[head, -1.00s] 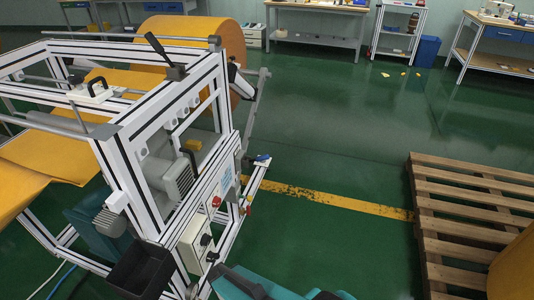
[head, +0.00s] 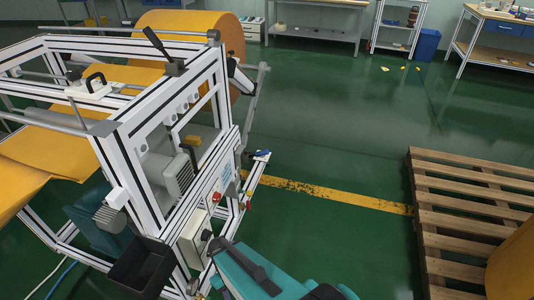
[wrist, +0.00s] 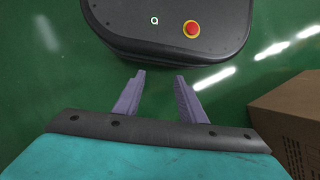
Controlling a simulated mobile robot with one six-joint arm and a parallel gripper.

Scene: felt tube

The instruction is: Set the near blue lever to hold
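A small blue lever (head: 262,155) sits at the end of a bracket on the right side of the white-framed felt machine (head: 222,155). It is small in the head view, and its exact setting cannot be read. My teal arm reaches in from the bottom of the head view, below the lever and beside the machine's control box (head: 194,238). My gripper's fingers are not clear there. In the wrist view my gripper (wrist: 157,78) has two purple fingers spread apart with nothing between them. The lever is not in the wrist view.
A wooden pallet (head: 465,205) with an orange roll (head: 513,268) lies at the right. A black bin (head: 142,265) hangs on the machine's near side. A cardboard box (wrist: 290,120) is at the right of the wrist view. Green floor between machine and pallet is clear.

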